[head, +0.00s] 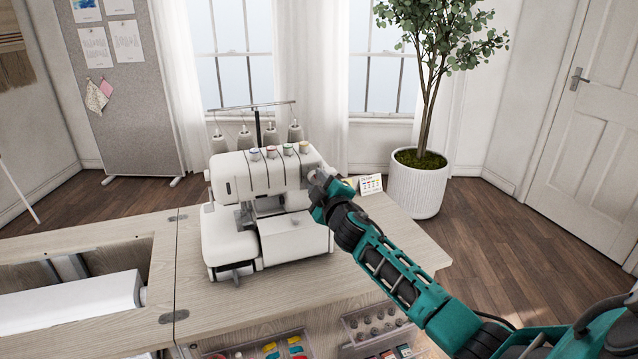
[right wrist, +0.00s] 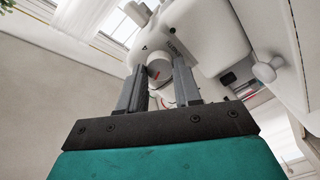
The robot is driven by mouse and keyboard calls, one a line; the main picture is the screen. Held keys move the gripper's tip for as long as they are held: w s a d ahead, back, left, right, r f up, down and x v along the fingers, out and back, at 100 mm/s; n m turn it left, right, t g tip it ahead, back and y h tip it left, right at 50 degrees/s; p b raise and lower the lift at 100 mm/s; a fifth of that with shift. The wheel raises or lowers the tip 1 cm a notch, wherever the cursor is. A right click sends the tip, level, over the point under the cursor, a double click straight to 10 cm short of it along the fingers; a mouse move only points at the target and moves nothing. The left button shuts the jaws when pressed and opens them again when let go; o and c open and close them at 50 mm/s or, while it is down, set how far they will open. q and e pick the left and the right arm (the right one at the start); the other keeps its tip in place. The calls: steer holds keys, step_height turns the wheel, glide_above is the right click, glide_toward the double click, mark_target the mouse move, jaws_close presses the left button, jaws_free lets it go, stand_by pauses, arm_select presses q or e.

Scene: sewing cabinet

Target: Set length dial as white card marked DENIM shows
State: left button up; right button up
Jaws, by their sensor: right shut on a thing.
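The white sewing machine (head: 262,215) stands on the wooden cabinet top. My right gripper (head: 322,184) is at the machine's right end. In the right wrist view my right gripper (right wrist: 160,78) has a round pale dial (right wrist: 159,69) with a red mark between its fingertips, and it is shut on it. The dial's scale and setting are too small to read. A white card (head: 370,185) with small coloured marks stands upright at the back right of the cabinet top, just past my right gripper. Its writing is too small to read. My left gripper is not in view.
Several thread cones (head: 244,137) stand behind the machine under a thread stand. Another white knob (right wrist: 267,71) sits at the right in the right wrist view. Clear trays (head: 262,347) are below the cabinet's front edge. A potted plant (head: 416,185) stands behind the cabinet.

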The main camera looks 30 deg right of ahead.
steer(key=shift+n, duration=0.5)
steer(key=o, duration=1)
steer(key=shift+o, duration=0.2)
steer(key=v, duration=1.3)
steer(key=shift+a, duration=0.1)
